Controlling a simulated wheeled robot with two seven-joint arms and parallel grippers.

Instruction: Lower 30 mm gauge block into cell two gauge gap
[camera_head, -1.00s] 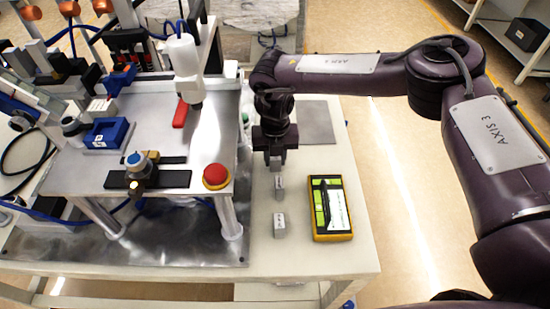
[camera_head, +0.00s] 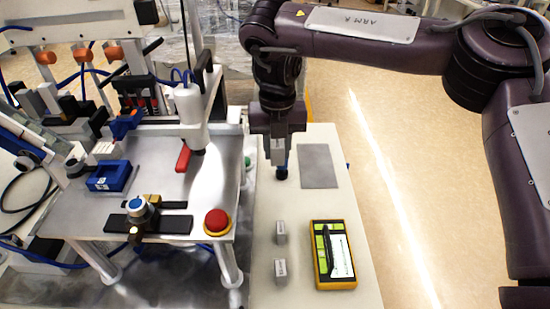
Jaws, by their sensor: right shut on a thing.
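My right gripper (camera_head: 278,150) points down over the far part of the pale bench and is shut on a small grey block (camera_head: 277,152), seen between its fingers. I cannot read its size. Two similar grey blocks stand on the bench nearer to me, one behind (camera_head: 281,233) and one in front (camera_head: 281,270), each with a small label. I cannot make out a cell two gauge gap. My left gripper is not in view.
A yellow-edged tester (camera_head: 333,255) lies right of the blocks. A grey plate (camera_head: 319,166) lies right of the gripper. The raised metal station at left carries a red stop button (camera_head: 217,222), a blue block (camera_head: 110,175) and a white vertical unit (camera_head: 191,115).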

